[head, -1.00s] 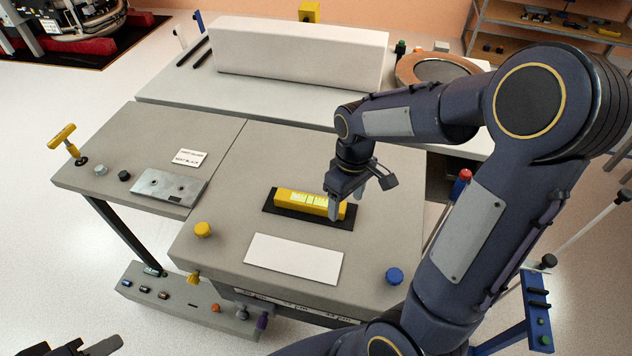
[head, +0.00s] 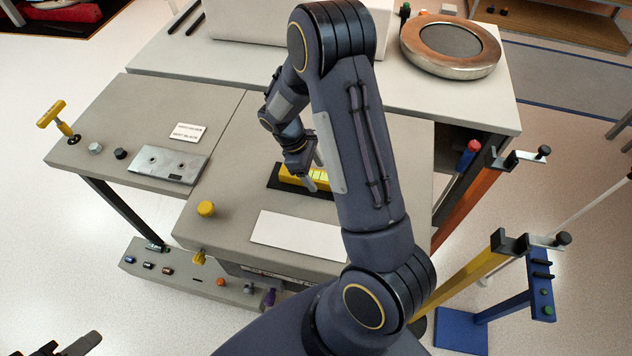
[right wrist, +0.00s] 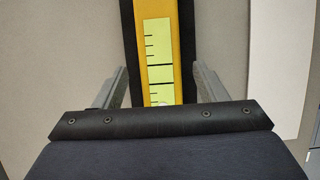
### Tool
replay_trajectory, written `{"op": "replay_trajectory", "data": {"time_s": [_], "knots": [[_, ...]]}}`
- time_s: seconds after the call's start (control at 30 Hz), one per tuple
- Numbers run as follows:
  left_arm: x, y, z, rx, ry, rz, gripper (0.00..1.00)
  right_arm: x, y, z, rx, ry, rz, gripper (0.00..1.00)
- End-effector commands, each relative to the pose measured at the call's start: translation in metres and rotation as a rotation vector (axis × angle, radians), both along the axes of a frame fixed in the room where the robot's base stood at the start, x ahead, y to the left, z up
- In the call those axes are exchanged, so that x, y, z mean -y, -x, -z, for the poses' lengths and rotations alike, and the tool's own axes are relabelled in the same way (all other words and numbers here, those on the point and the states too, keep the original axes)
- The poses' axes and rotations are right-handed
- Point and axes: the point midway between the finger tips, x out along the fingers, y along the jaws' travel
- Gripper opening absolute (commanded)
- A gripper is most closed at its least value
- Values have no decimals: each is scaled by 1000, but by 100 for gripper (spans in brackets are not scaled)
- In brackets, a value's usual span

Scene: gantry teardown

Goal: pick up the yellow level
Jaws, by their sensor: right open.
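The yellow level (head: 288,176) lies flat on a black mat (head: 272,182) on the grey bench. My arm hides part of its right side in the head view. My right gripper (head: 313,173) is open at the level. In the right wrist view the level (right wrist: 161,40) runs between the two fingers of the right gripper (right wrist: 159,70), one on each side, with a gap to each. I cannot tell how far the fingertips are above the mat. My left gripper (head: 82,346) shows only partly at the bottom left corner, away from the bench.
A white sheet (head: 298,234) lies in front of the mat, with a yellow knob (head: 206,208) to its left. A metal plate (head: 168,164) and a label card (head: 187,132) lie on the left bench. A copper ring (head: 450,45) stands on the white table behind.

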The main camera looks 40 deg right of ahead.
Motion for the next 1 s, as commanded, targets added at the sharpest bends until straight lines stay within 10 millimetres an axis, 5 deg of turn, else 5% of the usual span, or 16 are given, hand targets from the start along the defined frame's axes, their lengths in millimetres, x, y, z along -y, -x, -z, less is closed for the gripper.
{"op": "replay_trajectory", "data": {"time_s": [0.1,0.33,0.83,1.0], "knots": [[0,0,14,0,0,0,36,3,5,17,0,0,1,65],[0,0,11,0,0,0,36,4,6,16,0,0,1,65],[0,0,11,0,0,0,36,3,6,15,1,0,1,1],[0,0,11,0,0,0,36,4,5,15,1,0,1,1]]}}
